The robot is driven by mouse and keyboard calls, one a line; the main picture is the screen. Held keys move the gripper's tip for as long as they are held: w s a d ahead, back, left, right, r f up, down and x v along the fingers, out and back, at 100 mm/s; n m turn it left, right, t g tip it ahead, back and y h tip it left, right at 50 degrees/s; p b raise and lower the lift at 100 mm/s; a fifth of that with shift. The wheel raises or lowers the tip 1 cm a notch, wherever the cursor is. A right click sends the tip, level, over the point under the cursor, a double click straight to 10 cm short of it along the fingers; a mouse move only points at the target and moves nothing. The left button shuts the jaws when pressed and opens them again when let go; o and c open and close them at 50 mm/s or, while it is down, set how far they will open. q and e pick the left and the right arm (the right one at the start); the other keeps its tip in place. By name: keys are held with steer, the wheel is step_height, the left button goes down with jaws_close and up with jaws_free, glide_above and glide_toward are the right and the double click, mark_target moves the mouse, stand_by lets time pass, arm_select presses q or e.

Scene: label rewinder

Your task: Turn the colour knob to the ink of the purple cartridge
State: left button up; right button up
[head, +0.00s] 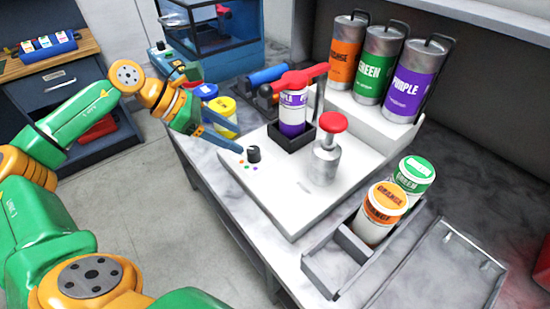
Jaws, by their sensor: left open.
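The black colour knob (254,154) stands on the front left part of the white machine base (285,188). Small green, orange and purple dots lie in front of it. Which dot the knob points to is too small to tell. The purple cartridge (292,115) stands upright in a dark square holder on the base, under a red lever. My left gripper (238,137) is open and empty, its grey fingers reaching in from the left, with the tips close to the knob's left side. I cannot tell whether they touch it. My right gripper is not in view.
A silver stamp-like part with a red knob (333,122) stands right of the colour knob. Orange (384,206) and green (414,174) cartridges stand in a grey rack at right. Orange, green and purple canisters (411,80) stand behind. Yellow and blue tubs (222,110) sit beside my left gripper.

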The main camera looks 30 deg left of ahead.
mark_target(252, 149)
arm_select(q)
steer(key=shift+f, duration=0.4)
steer(key=p+x, duration=0.2)
steer(key=x, duration=0.3)
steer(key=shift+w+d+f, duration=0.15)
steer(key=shift+d, duration=0.1)
steer(key=shift+w+d+f, duration=0.15)
steer(key=shift+w+f, duration=0.05)
steer(key=shift+f, duration=0.15)
steer(key=shift+s, duration=0.1)
jaws_close()
